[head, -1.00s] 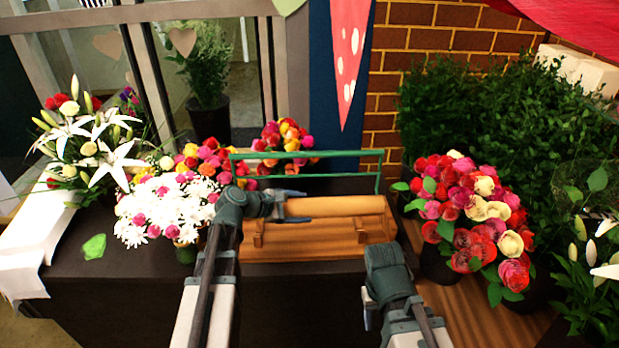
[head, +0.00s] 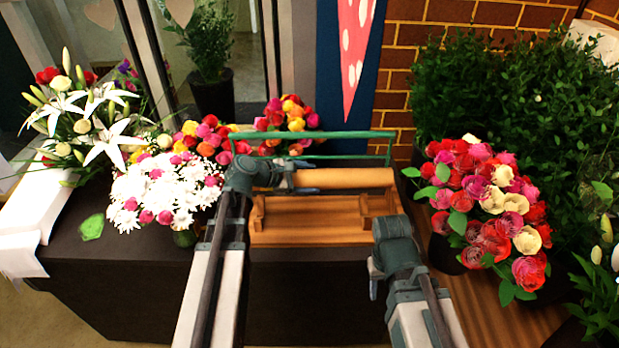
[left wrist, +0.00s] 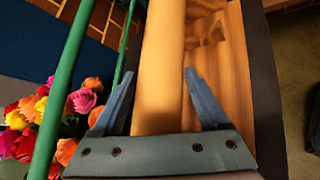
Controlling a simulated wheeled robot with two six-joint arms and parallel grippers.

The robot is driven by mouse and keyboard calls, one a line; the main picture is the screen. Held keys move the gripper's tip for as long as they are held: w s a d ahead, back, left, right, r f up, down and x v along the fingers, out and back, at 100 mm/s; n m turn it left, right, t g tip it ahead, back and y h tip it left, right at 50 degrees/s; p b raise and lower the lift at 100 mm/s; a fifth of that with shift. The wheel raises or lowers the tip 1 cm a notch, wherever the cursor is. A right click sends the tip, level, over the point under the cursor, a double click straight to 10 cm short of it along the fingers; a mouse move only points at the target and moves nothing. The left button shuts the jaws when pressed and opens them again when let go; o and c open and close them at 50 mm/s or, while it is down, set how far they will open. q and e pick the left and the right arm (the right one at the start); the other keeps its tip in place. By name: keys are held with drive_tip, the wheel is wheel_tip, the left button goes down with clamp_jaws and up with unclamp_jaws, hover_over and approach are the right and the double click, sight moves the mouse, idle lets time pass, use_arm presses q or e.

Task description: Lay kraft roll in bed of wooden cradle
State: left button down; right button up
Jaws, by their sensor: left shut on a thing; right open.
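The kraft roll (head: 345,178) is a tan cylinder lying level, crosswise, along the back side of the wooden cradle (head: 300,238). My left gripper (head: 286,180) is shut on the roll near its left end; the left wrist view shows the roll (left wrist: 163,60) between both fingers. The cradle's bed shows bare in front of the roll, and the cradle (left wrist: 225,75) is beside the roll in the wrist view. I cannot tell whether they touch. My right gripper (head: 373,283) hangs at the cradle's front right, empty; its fingers are mostly hidden by the wrist.
A green metal frame (head: 330,135) stands right behind the roll. White and pink flowers (head: 160,195) are close to my left arm, and a rose bouquet (head: 490,210) stands at the right.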

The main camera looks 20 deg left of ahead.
use_arm(q)
drive_tip(key=shift+f+b, duration=5.25)
drive_tip(key=shift+f, duration=0.2)
unclamp_jaws()
drive_tip(key=p+v, duration=0.7)
drive_tip(key=v, duration=0.7)
drive_tip(key=shift+w, duration=0.1)
